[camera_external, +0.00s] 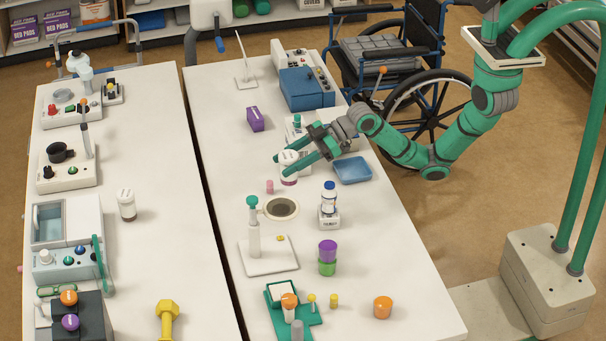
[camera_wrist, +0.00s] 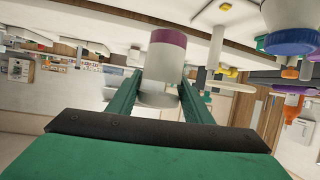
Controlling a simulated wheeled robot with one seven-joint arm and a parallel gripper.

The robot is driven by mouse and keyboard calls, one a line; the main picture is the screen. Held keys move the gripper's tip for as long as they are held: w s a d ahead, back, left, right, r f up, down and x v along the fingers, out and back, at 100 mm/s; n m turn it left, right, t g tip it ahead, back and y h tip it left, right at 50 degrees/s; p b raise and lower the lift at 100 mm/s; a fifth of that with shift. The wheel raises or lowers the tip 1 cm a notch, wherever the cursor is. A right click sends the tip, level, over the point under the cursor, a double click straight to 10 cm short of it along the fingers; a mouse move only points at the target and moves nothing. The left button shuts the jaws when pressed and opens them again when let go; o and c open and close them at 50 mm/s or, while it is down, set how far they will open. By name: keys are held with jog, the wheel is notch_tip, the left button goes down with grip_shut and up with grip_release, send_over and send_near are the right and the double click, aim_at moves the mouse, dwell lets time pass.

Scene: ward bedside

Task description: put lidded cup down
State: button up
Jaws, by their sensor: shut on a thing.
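My gripper (camera_external: 289,164) reaches in from the right over the right-hand white table (camera_external: 380,225). It is shut on a lidded cup (camera_external: 289,176), white with a purple band at its lower end. In the wrist view the same cup (camera_wrist: 159,62) sits between the two green fingers, its purple band at the top of the picture. The cup looks roughly upright, just behind a small pink piece (camera_external: 269,187). I cannot tell whether its base touches the table. A similar white cup (camera_external: 126,205) stands on the left table.
A round dish with a dark centre (camera_external: 281,208) lies in front of the cup. A blue tray (camera_external: 352,170) is to the right, a purple box (camera_external: 255,119) behind left. A white-blue bottle (camera_external: 329,197) stands front right. Some bare tabletop lies left of the cup.

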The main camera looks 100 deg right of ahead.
jog(key=shift+s+a+r, duration=0.1)
jog(key=shift+s+r, duration=0.45)
notch_tip(320, 180, up, 11)
jog(key=shift+f, duration=0.2)
jog(key=w+d+f+m+g+h, duration=0.2)
jog(key=w+d+f+m+h, duration=0.3)
jog(key=w+f+m+h, duration=0.5)
jog(key=s+d+r+m+g+h, duration=0.1)
jog(key=d+r+m+g+h, duration=0.3)
jog(key=d, duration=0.4)
jog(key=s+d+r+m+g+h, duration=0.1)
jog(key=d+r+m+g, duration=0.3)
jog(key=d+r+g, duration=0.3)
jog(key=shift+t, duration=0.7)
jog(key=shift+w+d+f, duration=0.1)
jog(key=shift+d+f, duration=0.15)
jog(key=shift+f, duration=3.9)
jog(key=shift+w+d+f, duration=0.1)
jog(key=shift+d+f, duration=0.15)
jog(key=shift+f, duration=3.85)
jog(key=shift+w+d+f, duration=0.1)
jog(key=shift+d+f, duration=0.15)
jog(key=shift+f, duration=3.9)
jog(key=shift+f, duration=0.15)
